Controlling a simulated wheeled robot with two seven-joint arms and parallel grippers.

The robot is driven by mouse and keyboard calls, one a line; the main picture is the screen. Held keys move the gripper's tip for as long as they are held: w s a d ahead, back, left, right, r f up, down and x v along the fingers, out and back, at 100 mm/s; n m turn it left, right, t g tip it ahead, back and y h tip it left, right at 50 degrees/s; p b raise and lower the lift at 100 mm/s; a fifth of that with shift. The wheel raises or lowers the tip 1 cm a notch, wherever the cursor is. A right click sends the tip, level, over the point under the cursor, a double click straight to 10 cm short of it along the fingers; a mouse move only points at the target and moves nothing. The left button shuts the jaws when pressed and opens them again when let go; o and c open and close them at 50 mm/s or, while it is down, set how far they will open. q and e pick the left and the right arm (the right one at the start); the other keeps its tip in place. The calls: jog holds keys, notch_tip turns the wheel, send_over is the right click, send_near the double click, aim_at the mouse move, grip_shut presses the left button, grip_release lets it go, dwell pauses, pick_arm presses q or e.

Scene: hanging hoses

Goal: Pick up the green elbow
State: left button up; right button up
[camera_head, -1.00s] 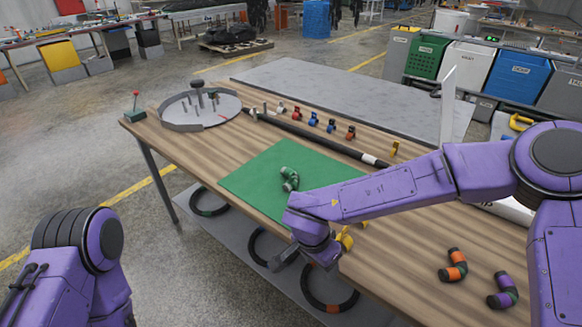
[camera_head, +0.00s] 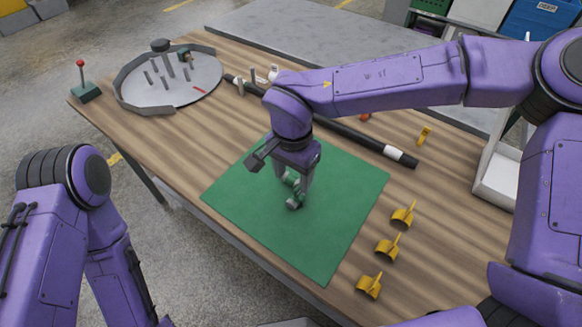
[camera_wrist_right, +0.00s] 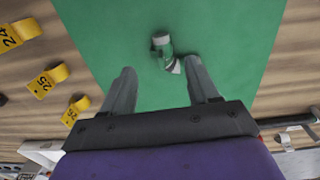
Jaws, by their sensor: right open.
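The green elbow (camera_head: 291,180) has grey ends and lies on the green mat (camera_head: 335,215). My right gripper (camera_head: 293,186) points down over it, and its fingers partly hide it in the head view. In the right wrist view the elbow (camera_wrist_right: 163,46) shows just beyond the fingertips, roughly in line with the gap between them. My right gripper (camera_wrist_right: 160,68) is open and empty there, with one finger to each side. Whether the fingers touch the elbow I cannot tell. My left arm is at the left edge, and its gripper is out of the picture.
Several yellow tagged clips (camera_head: 388,249) stand right of the mat on the wooden table. A black hose with a white band (camera_head: 397,153) lies behind the mat. A round grey tray (camera_head: 190,88) with upright pegs is at the back left, near a red-knobbed lever (camera_head: 83,82).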

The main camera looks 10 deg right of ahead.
aim_at(291, 202)
jog(key=f, duration=1)
jog(key=shift+s+a+f+p, duration=0.15)
jog(key=shift+s+a+p, duration=0.1)
jog(key=shift+p, duration=0.15)
grip_shut()
